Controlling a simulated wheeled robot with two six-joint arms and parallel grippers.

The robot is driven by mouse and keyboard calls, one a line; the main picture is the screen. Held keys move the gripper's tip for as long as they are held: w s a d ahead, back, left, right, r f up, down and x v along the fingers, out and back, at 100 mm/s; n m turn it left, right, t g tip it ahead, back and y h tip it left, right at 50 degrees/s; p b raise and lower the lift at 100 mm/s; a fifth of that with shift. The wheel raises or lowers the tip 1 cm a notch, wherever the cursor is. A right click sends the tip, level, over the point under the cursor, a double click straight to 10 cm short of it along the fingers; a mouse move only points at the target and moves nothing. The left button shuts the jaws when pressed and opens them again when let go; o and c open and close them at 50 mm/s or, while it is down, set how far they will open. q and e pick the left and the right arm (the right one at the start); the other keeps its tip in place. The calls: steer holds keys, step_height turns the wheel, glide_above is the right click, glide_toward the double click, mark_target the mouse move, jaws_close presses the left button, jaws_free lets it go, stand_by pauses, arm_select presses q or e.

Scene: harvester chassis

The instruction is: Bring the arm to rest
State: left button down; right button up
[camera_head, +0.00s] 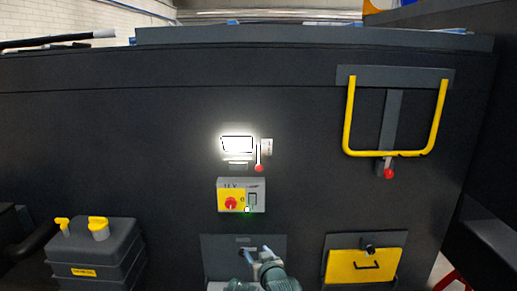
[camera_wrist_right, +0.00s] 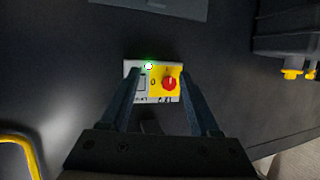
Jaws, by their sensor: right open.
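My right gripper (camera_head: 257,252) is at the bottom middle of the head view, in front of the dark chassis wall (camera_head: 150,130). It is open, with nothing between its fingers. In the right wrist view the two fingers (camera_wrist_right: 160,75) are spread, and the switch box (camera_wrist_right: 153,92) shows between them, beyond the tips. This grey and yellow switch box (camera_head: 241,195) has a red rotary knob (camera_head: 230,203) and a small green light (camera_head: 247,210). In the head view it is above the gripper. My left gripper is not in view.
A lit lamp (camera_head: 237,144) and a red-tipped lever (camera_head: 259,167) sit above the box. A yellow bar handle (camera_head: 347,120) is at upper right, a yellow hatch (camera_head: 362,268) at lower right. A dark tank with yellow caps (camera_head: 95,250) stands at lower left.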

steer(key=s+d+f+g+h+p, duration=0.1)
steer(key=s+d+f+g+h, duration=0.1)
steer(key=s+f+g, duration=0.55)
steer(key=s+d+f+g+h, duration=0.1)
steer(key=s+d+f+g, duration=0.1)
steer(key=s, duration=0.5)
steer(key=s+d+f+g+h, duration=0.2)
steer(key=s+f+g, duration=0.1)
steer(key=s, duration=0.3)
steer(key=shift+s+n+g+p, duration=0.35)
steer(key=shift+n+g+p, duration=0.1)
steer(key=shift+g, duration=0.3)
steer(key=shift+d, duration=0.1)
